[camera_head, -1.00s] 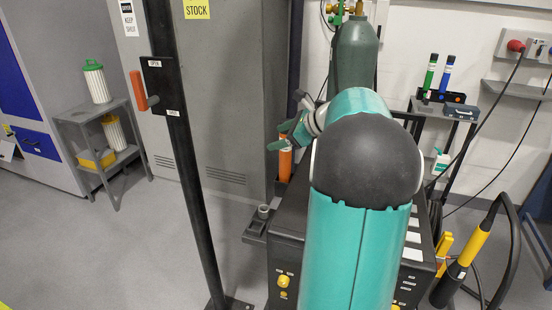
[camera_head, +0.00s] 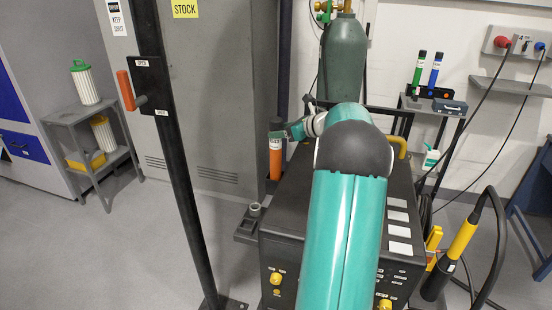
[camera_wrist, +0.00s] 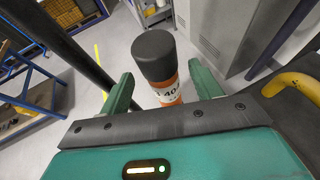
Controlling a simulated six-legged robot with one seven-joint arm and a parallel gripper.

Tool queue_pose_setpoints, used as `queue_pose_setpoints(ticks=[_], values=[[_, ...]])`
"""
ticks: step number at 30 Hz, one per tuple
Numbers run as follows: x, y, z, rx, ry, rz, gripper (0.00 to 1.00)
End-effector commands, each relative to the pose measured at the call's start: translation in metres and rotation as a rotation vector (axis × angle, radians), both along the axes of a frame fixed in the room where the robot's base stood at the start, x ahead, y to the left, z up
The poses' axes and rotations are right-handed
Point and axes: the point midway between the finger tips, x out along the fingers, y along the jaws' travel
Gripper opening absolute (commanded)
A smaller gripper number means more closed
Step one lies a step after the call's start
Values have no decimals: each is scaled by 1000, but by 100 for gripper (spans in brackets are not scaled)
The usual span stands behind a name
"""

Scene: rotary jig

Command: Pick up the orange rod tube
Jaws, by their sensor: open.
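The orange rod tube (camera_head: 275,160) stands upright with a black cap, beside the black machine and in front of the grey cabinet. In the wrist view its black cap and orange body with a white label (camera_wrist: 168,94) show between my fingers. My gripper (camera_wrist: 161,72) is open, with one green finger on each side of the tube and a visible gap on both sides. In the head view my gripper (camera_head: 290,132) is at the tube's upper part, just right of the cap.
A black post (camera_head: 180,150) with an orange handle stands at the left. The black machine (camera_head: 290,215) lies under my arm, and a green gas cylinder (camera_head: 347,60) stands behind it. A yellow bent handle (camera_wrist: 296,84) is close at right in the wrist view.

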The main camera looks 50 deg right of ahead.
Motion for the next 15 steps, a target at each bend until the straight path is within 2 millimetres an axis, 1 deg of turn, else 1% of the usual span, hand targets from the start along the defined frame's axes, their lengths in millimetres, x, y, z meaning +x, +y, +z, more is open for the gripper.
queue_pose_setpoints(ticks=[4,9,12,15], values=[[14,2,-8,2,1,3,64],[38,5,-19,1,1,3,64],[45,6,-21,0,1,1,64],[46,6,-21,0,1,1,64]])
